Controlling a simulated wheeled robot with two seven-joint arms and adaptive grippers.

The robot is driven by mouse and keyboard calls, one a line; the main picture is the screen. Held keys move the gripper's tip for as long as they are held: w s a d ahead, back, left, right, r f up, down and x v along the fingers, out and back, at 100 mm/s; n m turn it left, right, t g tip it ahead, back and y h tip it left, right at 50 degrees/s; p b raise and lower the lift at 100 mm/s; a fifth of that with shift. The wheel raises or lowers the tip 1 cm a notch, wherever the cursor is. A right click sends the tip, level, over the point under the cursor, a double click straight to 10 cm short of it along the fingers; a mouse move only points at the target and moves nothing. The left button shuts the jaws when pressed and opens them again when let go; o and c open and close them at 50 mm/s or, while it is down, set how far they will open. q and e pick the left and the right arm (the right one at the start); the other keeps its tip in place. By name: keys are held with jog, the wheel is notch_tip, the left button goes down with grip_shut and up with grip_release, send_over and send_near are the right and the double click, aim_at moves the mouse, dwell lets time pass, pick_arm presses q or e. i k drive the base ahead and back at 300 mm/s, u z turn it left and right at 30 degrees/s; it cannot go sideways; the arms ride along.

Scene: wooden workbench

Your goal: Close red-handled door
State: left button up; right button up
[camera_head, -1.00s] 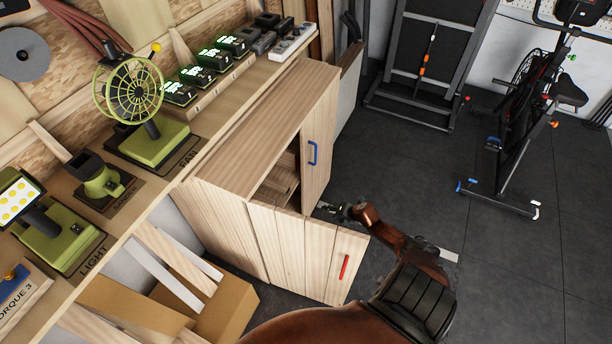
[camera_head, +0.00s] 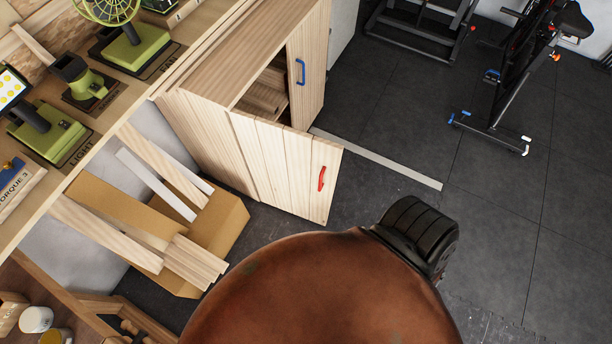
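The red-handled door (camera_head: 278,168) stands open, swung outward from the wooden cabinet (camera_head: 232,78). Its red handle (camera_head: 321,178) is on the face turned toward me, near the free edge. The blue-handled door (camera_head: 308,66) closes the cabinet's other half, and its blue handle (camera_head: 300,72) shows. A dark gap with a shelf (camera_head: 266,97) shows between the doors. A large brown part of my arm fills the bottom middle, in front of the red-handled door. Neither gripper is in view.
A cardboard box (camera_head: 232,226) with wooden planks stands left of the open door. A workbench (camera_head: 124,103) with green tools runs along the left. An exercise bike (camera_head: 520,75) stands at the upper right.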

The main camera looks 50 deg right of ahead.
aim_at(296, 171)
jog(key=k, duration=0.8)
jog(key=z, duration=0.7)
jog(key=i, duration=0.7)
jog(key=z, duration=0.25)
